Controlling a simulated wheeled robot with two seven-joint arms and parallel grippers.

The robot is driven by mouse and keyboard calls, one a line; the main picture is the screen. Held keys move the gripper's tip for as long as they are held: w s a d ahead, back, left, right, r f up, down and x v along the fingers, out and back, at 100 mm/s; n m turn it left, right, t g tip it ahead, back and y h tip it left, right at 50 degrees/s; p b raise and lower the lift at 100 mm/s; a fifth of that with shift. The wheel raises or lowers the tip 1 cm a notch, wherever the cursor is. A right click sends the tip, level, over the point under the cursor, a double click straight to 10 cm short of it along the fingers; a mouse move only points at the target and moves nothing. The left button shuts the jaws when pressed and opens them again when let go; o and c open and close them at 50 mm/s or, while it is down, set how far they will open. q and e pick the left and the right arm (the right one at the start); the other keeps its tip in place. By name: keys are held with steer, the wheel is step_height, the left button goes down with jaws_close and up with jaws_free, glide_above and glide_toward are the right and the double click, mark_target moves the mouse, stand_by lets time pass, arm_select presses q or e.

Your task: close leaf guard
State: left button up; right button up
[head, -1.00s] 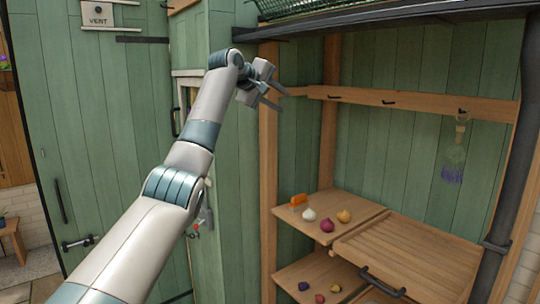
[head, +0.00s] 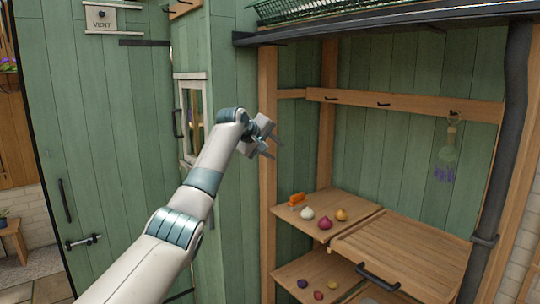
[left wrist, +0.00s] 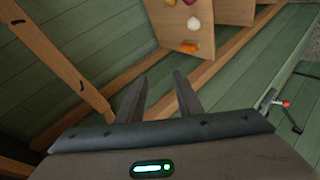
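A green wire mesh, which looks like the leaf guard (head: 330,9), shows at the top edge of the head view, along the dark gutter (head: 375,25). Its upper part is cut off, so I cannot tell how far it is open. My left gripper (head: 272,141) is in front of the shelter's left wooden post, well below the gutter and apart from it. In the left wrist view its two fingers (left wrist: 158,98) stand apart with nothing between them. The mesh is not visible in that view. My right gripper is not in view.
A dark downpipe (head: 502,140) runs down the right side. Shelves (head: 365,222) with bulbs and an orange-handled tool stand below. A peg rail (head: 410,104) with hanging lavender crosses the back wall. A small window (head: 192,118) is left of my gripper.

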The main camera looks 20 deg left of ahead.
arm_select(q)
steer(key=shift+s+f, duration=0.1)
steer(key=shift+f, duration=0.75)
steer(key=shift+r, duration=0.1)
